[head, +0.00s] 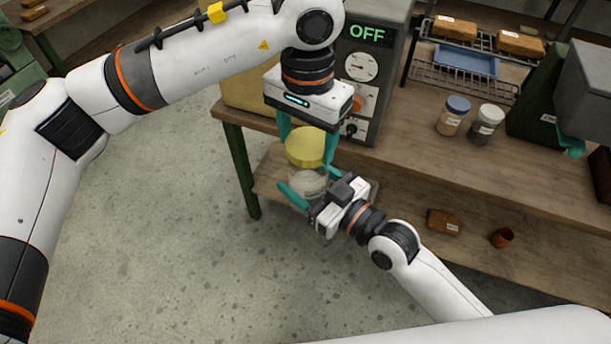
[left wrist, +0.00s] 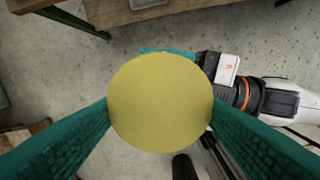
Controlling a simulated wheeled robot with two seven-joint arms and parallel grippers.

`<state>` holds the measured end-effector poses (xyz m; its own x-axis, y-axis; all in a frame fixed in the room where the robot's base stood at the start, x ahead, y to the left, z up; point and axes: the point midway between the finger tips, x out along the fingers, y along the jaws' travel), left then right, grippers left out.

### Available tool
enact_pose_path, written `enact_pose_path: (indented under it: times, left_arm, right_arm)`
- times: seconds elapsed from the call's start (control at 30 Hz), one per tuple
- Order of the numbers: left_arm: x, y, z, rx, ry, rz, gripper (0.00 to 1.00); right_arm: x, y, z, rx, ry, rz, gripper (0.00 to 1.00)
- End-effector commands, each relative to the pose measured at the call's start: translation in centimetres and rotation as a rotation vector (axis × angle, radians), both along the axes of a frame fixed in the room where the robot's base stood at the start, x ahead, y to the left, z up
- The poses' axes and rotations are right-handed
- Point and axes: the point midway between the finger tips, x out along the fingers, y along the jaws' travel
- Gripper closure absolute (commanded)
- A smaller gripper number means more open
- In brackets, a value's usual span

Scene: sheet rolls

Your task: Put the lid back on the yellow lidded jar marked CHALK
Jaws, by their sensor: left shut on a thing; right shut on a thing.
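The yellow lid (head: 305,143) is between the teal fingers of my left gripper (head: 307,148), which is shut on it from above. In the left wrist view the round yellow lid (left wrist: 160,102) fills the space between both fingers and hides the jar beneath. The clear jar body (head: 309,183) with pale contents is held by my right gripper (head: 313,185), shut around it from the lower right. The lid is directly over the jar's mouth; I cannot tell whether it is seated or slightly above. No CHALK marking is readable.
A machine reading OFF (head: 362,75) stands close behind my left gripper. A blue-lidded jar (head: 453,115) and a grey-lidded jar (head: 486,122) stand right. The lower shelf holds a brown block (head: 444,221) and a copper cup (head: 502,238).

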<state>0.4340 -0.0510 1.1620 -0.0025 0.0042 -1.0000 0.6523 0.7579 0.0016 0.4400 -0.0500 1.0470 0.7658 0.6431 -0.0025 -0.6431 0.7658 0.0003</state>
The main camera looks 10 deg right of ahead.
Motion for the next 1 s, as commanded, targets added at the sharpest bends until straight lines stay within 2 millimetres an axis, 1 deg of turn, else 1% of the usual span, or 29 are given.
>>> enact_pose_path:
  times: [0.03, 0.17, 0.87, 1.0]
  left_arm:
    - [-0.03, 0.01, -0.47, -0.001, 0.002, 0.0, 0.56]
    - [-0.02, 0.0, -1.01, -0.002, 0.001, 0.0, 0.56]
    - [-0.12, 0.04, -0.93, -0.001, -0.002, 0.0, 0.56]
    - [-0.13, 0.05, -1.27, 0.0, -0.001, 0.0, 0.56]
  right_arm:
    - [0.01, 0.01, 0.12, 0.002, -0.002, 0.0, 0.73]
    - [0.01, 0.0, 0.12, 0.002, -0.002, 0.0, 0.73]
    - [0.01, -0.01, 0.11, 0.002, -0.002, 0.0, 0.73]
    - [0.01, -0.01, 0.11, 0.002, -0.002, 0.0, 0.73]
